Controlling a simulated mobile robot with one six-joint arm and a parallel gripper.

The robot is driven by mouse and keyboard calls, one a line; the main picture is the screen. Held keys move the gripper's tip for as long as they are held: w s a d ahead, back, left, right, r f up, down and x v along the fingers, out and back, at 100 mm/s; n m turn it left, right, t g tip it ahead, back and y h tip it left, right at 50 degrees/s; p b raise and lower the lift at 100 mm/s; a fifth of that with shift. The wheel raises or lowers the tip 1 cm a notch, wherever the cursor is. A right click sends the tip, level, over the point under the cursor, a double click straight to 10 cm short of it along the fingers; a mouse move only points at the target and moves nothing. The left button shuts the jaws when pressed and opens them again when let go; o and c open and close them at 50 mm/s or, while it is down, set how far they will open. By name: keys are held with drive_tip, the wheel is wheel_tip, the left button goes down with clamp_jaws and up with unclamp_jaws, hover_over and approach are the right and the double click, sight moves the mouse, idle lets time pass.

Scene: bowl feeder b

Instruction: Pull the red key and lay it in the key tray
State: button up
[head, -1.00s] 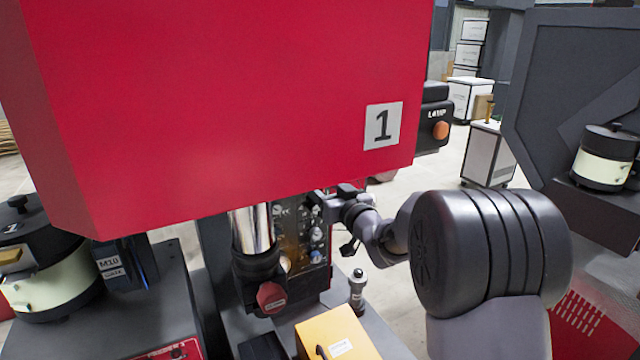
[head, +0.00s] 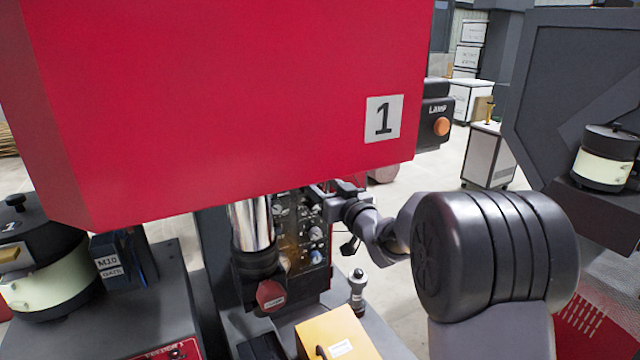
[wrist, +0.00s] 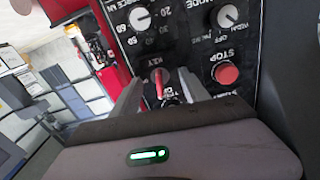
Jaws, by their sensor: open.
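The red key (wrist: 158,83) stands in a lock below a KEY label on the black control panel (wrist: 186,45). In the wrist view my gripper (wrist: 160,92) is open, with one finger on each side of the key and a gap to each; I cannot tell how deep the fingers reach. The lower part of the key and its lock are partly hidden by my gripper body. In the head view my gripper (head: 322,192) is at the panel's upper right, small and partly hidden under the red housing. I cannot make out the key tray in either view.
A red STOP button (wrist: 227,73) sits right of the key, with dials above. The red housing (head: 230,100) overhangs the panel. A yellow box (head: 338,335) and a black-and-silver post (head: 357,290) stand below. A lamp box (head: 435,120) is at the right.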

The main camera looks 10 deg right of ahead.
sight(324, 186)
idle(0.3)
clamp_jaws()
idle(1.4)
drive_tip(key=shift+b+v, duration=1.35)
drive_tip(key=shift+v, duration=1.7)
drive_tip(key=s+f+m+h+b, duration=0.1)
drive_tip(key=s+f, duration=0.3)
drive_tip(key=f, duration=0.5)
drive_tip(key=s+a+f+m+h+b, duration=0.1)
drive_tip(key=s+f+m+h+b, duration=0.1)
drive_tip(key=f, duration=0.8)
drive_tip(key=s+h+b, duration=0.1)
drive_tip(key=s+h, duration=0.1)
drive_tip(key=shift+s+m+t+h, duration=0.3)
drive_tip(key=shift+s+t, duration=0.1)
